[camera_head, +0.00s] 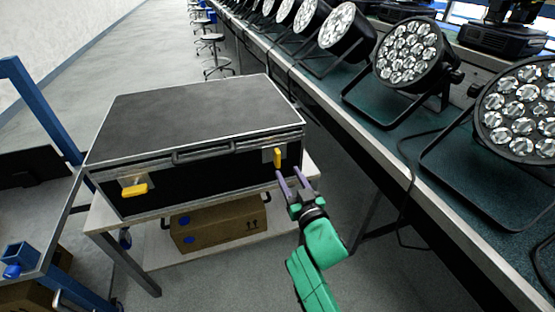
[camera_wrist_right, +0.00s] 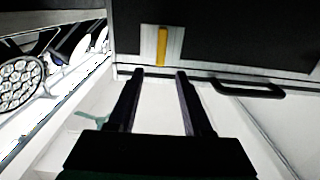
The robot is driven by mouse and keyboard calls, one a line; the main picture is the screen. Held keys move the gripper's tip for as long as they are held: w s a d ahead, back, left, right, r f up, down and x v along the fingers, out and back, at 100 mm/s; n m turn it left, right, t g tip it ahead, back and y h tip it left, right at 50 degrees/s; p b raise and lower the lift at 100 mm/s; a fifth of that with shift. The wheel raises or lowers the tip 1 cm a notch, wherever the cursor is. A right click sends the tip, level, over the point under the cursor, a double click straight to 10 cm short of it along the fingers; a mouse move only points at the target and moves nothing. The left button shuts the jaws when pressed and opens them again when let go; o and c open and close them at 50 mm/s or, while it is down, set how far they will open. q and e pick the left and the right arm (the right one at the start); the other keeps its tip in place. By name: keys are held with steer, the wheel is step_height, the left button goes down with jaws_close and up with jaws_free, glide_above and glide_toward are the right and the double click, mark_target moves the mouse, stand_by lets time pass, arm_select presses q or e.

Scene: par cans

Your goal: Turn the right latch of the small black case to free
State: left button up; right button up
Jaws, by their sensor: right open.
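The small black case (camera_head: 195,115) stands closed on a light stand, with silver edges and a dark handle on its front. Its right latch (camera_head: 278,158) is yellow and stands upright on a metal plate; it also shows upright in the right wrist view (camera_wrist_right: 162,46). The left latch (camera_head: 134,190) is yellow and lies sideways. My right gripper (camera_head: 290,178) is open and empty, just in front of and slightly below the right latch. In the right wrist view the open fingers (camera_wrist_right: 158,75) point toward the latch with a gap between. My left gripper is not in view.
A long bench (camera_head: 385,140) with several par cans (camera_head: 410,52) runs close along the right. A cardboard box (camera_head: 218,224) sits on the shelf below the case. A blue-framed cart (camera_head: 40,225) stands at the left. Stools (camera_head: 216,62) stand at the back; open floor lies behind the case.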

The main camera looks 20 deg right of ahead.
mark_target(279, 157)
steer(key=w, duration=0.8)
steer(key=shift+w+a+f+b, duration=0.1)
steer(key=shift+a+b, duration=0.2)
steer(key=shift+b, duration=0.05)
jaws_close()
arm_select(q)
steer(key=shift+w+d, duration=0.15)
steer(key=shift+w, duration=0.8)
